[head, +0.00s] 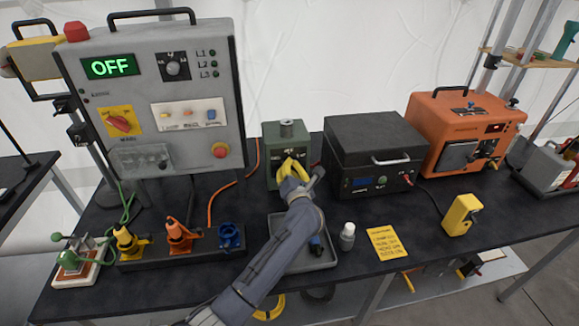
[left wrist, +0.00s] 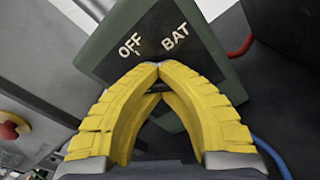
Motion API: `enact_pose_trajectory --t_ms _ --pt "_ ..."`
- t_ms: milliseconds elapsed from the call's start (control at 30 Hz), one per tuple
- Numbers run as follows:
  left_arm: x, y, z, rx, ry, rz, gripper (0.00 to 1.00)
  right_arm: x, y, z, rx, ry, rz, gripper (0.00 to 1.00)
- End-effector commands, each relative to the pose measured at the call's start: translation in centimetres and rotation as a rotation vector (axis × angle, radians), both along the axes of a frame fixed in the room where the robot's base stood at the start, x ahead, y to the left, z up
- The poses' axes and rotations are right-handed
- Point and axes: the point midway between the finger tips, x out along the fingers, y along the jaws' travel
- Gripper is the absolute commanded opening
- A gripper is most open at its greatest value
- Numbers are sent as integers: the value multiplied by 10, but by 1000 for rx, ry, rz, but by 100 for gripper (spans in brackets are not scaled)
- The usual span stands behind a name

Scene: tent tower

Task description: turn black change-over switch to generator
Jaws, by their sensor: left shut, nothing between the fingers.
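The green switch box (head: 285,140) stands on the black table near the middle, with a grey round post on its top. It also fills the top of the left wrist view (left wrist: 108,48), where its dark front plate shows the white labels OFF and BAT. My left gripper (head: 290,160) has yellow fingers and is right in front of this plate. In the left wrist view its fingertips (left wrist: 158,67) meet just below the labels, with nothing seen between them. The black change-over switch knob is hidden behind the fingers. I cannot tell whether they touch it. My right gripper is not in view.
A dark grey case (head: 365,140) stands close on the right of the box. A large grey panel (head: 150,95) reading OFF rises on the left. A grey tray (head: 325,262), a small white bottle (head: 347,236) and a yellow card (head: 386,243) lie in front.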

Motion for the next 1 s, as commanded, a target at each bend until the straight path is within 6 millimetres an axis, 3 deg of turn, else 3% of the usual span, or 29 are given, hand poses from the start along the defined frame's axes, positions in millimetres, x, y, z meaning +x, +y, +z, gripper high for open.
enact_pose_trajectory --t_ms 33,767,1000 --pt "0 -7 8 -21 -17 -12 0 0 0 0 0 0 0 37" --pt "0 -8 11 -103 -42 -14 0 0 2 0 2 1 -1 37" --pt "0 -8 12 -103 -43 -15 27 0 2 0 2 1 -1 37"
